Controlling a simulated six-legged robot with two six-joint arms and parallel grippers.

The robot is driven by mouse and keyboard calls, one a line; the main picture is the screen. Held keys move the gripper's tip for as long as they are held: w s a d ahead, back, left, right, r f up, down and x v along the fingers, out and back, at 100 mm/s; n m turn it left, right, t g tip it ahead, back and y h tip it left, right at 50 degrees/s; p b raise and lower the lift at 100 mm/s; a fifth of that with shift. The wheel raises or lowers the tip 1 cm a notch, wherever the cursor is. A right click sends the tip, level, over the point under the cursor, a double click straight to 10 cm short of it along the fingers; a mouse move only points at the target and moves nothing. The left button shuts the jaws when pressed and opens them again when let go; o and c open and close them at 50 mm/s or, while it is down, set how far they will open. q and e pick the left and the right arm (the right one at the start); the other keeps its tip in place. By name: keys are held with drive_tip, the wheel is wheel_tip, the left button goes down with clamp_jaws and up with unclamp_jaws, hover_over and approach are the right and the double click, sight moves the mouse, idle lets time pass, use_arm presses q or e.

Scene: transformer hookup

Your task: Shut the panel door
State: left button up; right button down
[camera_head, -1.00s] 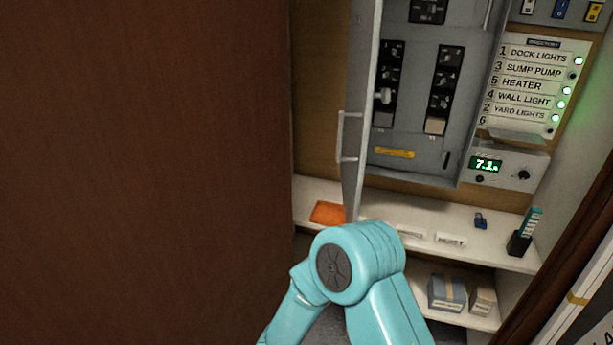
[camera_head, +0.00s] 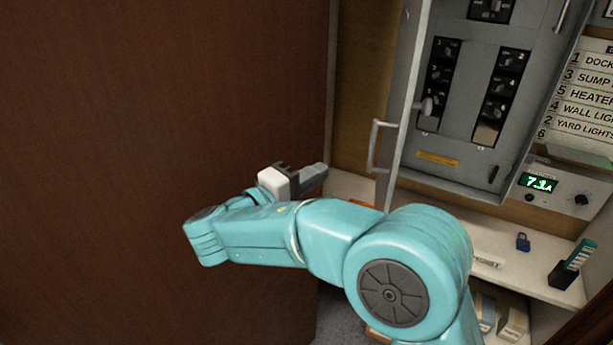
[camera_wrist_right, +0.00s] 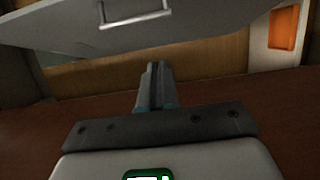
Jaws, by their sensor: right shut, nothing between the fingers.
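The grey panel door (camera_head: 408,90) stands open, swung outward on the left side of the grey breaker panel (camera_head: 462,150), seen nearly edge-on. Its bar handle (camera_head: 374,147) sticks out on the left face. My right gripper (camera_head: 318,176) is shut and empty, to the left of and below the handle, apart from the door. In the right wrist view the shut fingers (camera_wrist_right: 155,76) point toward the door (camera_wrist_right: 215,22), and the handle (camera_wrist_right: 136,17) shows above them. My left gripper is not in view.
A large brown wooden surface (camera_head: 150,110) fills the left. A shelf (camera_head: 480,235) under the panel holds a blue padlock (camera_head: 522,241) and a dark holder (camera_head: 568,272). A meter box (camera_head: 550,188) is right of the panel. An orange item (camera_wrist_right: 284,27) shows in the wrist view.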

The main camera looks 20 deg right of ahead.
drive_tip(key=d+p, duration=0.2)
drive_tip(key=d, duration=0.5)
drive_tip(key=shift+d, duration=0.4)
drive_tip(key=shift+a, duration=0.1)
drive_tip(key=shift+s+d+f, duration=0.1)
drive_tip(key=shift+d, duration=0.1)
